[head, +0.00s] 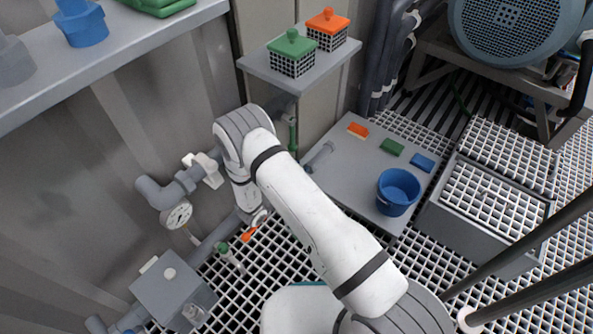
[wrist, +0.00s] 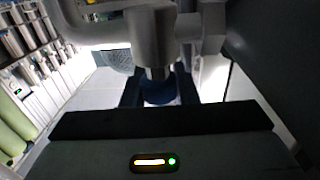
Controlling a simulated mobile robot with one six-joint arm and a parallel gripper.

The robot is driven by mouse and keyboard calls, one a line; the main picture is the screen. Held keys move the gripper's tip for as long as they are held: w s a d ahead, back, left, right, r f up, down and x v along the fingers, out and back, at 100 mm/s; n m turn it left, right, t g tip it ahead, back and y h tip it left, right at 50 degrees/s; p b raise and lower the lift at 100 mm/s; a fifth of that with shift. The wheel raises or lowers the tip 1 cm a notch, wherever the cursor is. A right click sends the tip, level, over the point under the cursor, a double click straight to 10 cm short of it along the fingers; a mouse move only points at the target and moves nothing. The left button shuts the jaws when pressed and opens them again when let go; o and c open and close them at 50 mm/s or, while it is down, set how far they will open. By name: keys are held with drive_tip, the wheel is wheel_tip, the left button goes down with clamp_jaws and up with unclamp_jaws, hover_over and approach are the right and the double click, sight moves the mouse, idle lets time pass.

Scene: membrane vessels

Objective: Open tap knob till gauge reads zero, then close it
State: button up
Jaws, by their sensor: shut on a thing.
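The wrist view shows my gripper (wrist: 158,97) with its dark fingers shut on a blue round piece, the tap knob (wrist: 158,90). The knob sits at the end of a grey stem (wrist: 155,45) on a pipe fitting. In the head view my arm bends down beside the wall piping. The fingers and knob cannot be made out there. A round white-faced gauge (head: 178,215) hangs under the grey pipe elbow, left of my arm. Its needle is too small to read.
A grey box unit (head: 170,291) stands low left, near a small green-topped valve (head: 224,249). A small shelf (head: 300,80) holds green- and orange-lidded baskets. A blue bucket (head: 397,191) stands on a grey platform at the right. Grating covers the floor.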

drive_tip(key=shift+w+a+r, duration=0.1)
idle(0.3)
drive_tip(key=o, duration=1)
wheel_tip(320, 180, up, 10)
drive_tip(key=p, duration=0.4)
